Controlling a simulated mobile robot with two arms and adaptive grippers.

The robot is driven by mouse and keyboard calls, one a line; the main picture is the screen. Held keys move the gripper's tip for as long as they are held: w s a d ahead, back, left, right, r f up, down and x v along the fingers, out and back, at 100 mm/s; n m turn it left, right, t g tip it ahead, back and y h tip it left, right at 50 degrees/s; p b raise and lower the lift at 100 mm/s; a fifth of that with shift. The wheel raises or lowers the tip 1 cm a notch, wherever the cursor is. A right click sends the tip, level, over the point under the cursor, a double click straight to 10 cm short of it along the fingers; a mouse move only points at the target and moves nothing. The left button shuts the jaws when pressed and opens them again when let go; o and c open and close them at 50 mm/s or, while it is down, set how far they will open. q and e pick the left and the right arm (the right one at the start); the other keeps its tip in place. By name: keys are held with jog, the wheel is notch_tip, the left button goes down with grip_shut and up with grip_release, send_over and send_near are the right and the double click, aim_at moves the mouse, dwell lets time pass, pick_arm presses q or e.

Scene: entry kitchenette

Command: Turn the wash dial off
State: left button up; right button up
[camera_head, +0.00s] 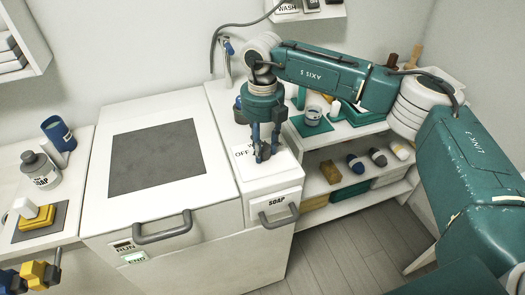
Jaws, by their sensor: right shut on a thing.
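The wash dial is mostly hidden under my right gripper (263,154), on the top of the narrow white panel (267,178) to the right of the washer lid. A partly covered label beside it shows "OFF". My right gripper comes down from above, its blue fingers and dark tips shut on the dial. Which way the dial points cannot be seen. I do not make out my left gripper.
The white washer (100,206) with a grey lid panel stands left of the dial. A "SOAP" drawer (276,204) is below it. Shelves with rolled cloths (378,157) are at right.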

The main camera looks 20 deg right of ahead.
jog(key=n, duration=0.1)
jog(key=n+b, duration=0.1)
jog(key=n, duration=0.1)
jog(key=shift+w+r, duration=0.15)
jog(key=shift+w, duration=0.1)
jog(key=shift+r+n+b, duration=0.1)
jog(key=shift+n+b, duration=0.4)
jog(key=shift+n, duration=0.4)
jog(key=o, duration=1.1)
jog(key=shift+c, duration=0.2)
jog(key=shift+o, duration=0.4)
jog(key=shift+f, duration=0.2)
jog(key=shift+r, duration=0.1)
notch_tip(320, 180, up, 12)
